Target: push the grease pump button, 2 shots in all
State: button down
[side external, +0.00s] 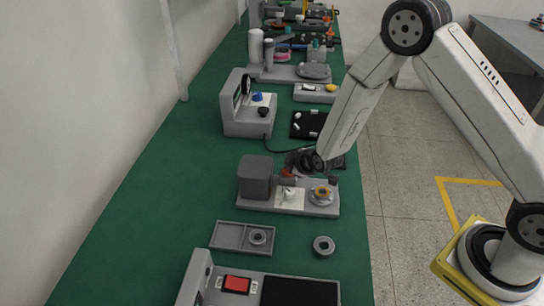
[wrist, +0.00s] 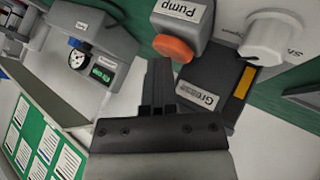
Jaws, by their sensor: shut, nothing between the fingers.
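The round orange button (wrist: 173,48) sits on the grey housing labelled "Pump" (wrist: 183,14) in the wrist view. My gripper (wrist: 158,64) is shut and empty, its fingertips just below and left of the button in the picture. I cannot tell whether they touch it. A dark block labelled "Grease" (wrist: 198,94) lies to the right of the fingers. In the side view my gripper (side external: 300,163) hangs low over the back of a grey station (side external: 300,205). A small orange-red spot (side external: 287,173) shows there, partly hidden by the gripper.
A white knob (wrist: 272,38) stands right of the pump housing. A grey unit with a dial (wrist: 95,45) is at upper left. In the side view, a shallow tray (side external: 228,236) and a grey ring (side external: 323,245) lie in front of the station. The green bench left of it is clear.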

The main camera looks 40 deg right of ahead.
jog(key=shift+s, duration=0.1)
jog(key=shift+r, duration=1.2)
jog(key=shift+r, duration=0.2)
jog(key=shift+r, duration=2.35)
